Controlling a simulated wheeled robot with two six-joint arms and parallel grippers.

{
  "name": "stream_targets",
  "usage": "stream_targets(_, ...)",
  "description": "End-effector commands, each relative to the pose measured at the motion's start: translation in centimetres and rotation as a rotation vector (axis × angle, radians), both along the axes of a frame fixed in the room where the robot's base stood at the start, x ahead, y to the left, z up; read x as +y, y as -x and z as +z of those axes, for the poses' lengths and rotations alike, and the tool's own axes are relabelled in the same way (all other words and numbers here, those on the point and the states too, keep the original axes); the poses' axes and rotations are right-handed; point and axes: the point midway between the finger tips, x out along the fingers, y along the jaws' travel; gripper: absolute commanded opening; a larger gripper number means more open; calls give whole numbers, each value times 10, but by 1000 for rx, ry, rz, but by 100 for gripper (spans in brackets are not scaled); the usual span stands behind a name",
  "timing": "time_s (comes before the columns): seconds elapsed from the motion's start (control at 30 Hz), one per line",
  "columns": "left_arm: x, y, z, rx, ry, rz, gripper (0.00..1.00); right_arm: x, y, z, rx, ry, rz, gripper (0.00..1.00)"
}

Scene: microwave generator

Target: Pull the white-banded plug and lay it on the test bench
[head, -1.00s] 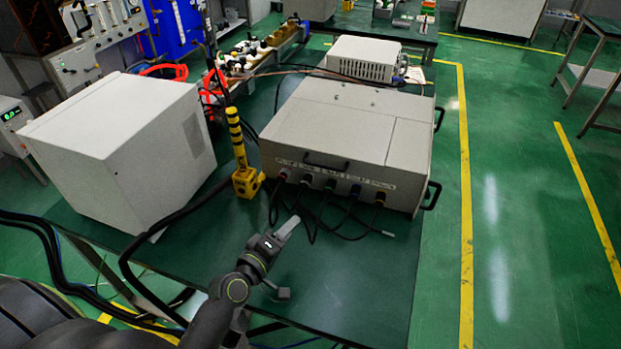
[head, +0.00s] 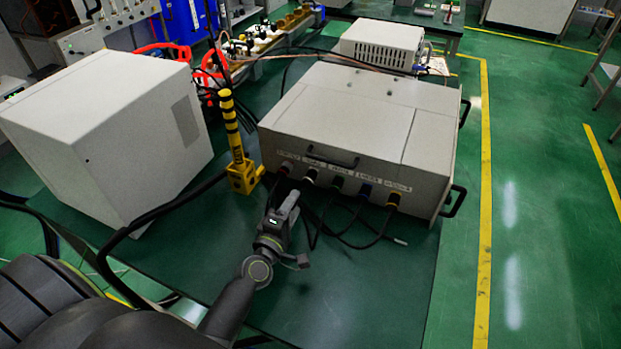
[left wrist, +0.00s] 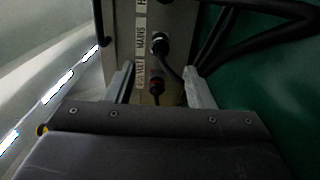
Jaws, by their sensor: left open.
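The white-banded plug (head: 311,175) sits in the front panel of the large grey box (head: 345,120), second from the left, with a black cable hanging from it. In the left wrist view the white-banded plug (left wrist: 159,42) shows beyond the fingertips. A red-banded plug (left wrist: 156,87) shows between the fingers there; I cannot tell how far ahead of them it is. My left gripper (head: 287,198) is open and empty, just in front of the panel's left end. The test bench (head: 350,290) is the dark green surface under the box. My right gripper is not in view.
A yellow and black post (head: 236,145) stands close left of my gripper, with a white cabinet (head: 105,135) beyond it. More plugs, blue (head: 364,190) and yellow (head: 393,199), line the panel. Their cables lie on the bench. The bench front is clear.

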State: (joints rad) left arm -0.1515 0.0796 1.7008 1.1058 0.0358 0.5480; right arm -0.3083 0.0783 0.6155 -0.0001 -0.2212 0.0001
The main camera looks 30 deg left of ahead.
Motion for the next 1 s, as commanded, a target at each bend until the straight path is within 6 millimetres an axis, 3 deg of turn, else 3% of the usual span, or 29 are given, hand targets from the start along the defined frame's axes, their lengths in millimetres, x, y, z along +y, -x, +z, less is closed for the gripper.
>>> stream_targets(0.2,1,-20,2,-2,-1,-1,48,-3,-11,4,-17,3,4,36)
stream_targets(0.6,4,-74,1,-1,-2,-1,48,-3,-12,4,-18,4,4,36)
stream_targets(1.0,5,-89,0,-1,-2,0,48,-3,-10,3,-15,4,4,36)
